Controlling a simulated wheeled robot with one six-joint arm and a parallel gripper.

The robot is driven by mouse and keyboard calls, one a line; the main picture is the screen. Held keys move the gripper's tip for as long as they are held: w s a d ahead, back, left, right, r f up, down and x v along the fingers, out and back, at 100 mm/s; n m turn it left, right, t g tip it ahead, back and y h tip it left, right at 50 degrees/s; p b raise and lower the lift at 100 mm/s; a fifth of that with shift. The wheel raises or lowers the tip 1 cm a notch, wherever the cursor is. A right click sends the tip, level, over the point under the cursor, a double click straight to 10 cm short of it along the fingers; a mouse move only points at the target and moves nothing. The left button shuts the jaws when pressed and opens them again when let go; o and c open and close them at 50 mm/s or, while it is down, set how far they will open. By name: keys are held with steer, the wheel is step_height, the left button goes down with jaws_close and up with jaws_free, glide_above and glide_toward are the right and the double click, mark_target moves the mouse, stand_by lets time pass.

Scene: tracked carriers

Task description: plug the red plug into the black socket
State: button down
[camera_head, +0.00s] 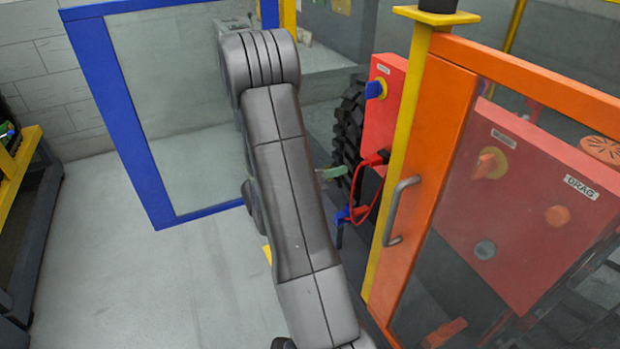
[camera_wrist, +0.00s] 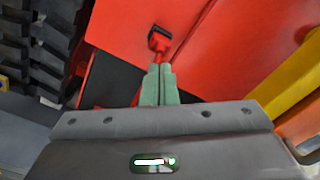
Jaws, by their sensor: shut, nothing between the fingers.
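The black socket (camera_head: 384,155) is on the side of the red box. The red plug (camera_head: 372,160) sits at its mouth and looks inserted, with a red cable hanging below. In the wrist view the black socket (camera_wrist: 159,37) has the red plug (camera_wrist: 158,52) against it; how deep it sits I cannot tell. My gripper (camera_head: 334,172) is to the left of the plug in the head view. In the wrist view my gripper (camera_wrist: 158,70) has its green fingers shut together and empty, their tips just below the plug.
A blue holder (camera_head: 350,214) is below the socket beside the red cable (camera_head: 373,205). The red box (camera_head: 382,105) carries a blue knob (camera_head: 374,89). A yellow post (camera_head: 408,130) and orange door (camera_head: 432,170) stand close on the right.

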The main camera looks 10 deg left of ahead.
steer(key=v, duration=1.1)
steer(key=shift+p, duration=0.4)
steer(key=shift+d, duration=0.1)
steer(key=b, duration=0.1)
glide_toward(371, 160)
steer(key=shift+w+d+f, duration=0.25)
steer(key=shift+w+d, duration=0.25)
steer(key=shift+w, duration=0.05)
steer(key=shift+w+d+f, duration=0.3)
steer(key=shift+w+d, duration=0.15)
steer(key=shift+w, duration=0.1)
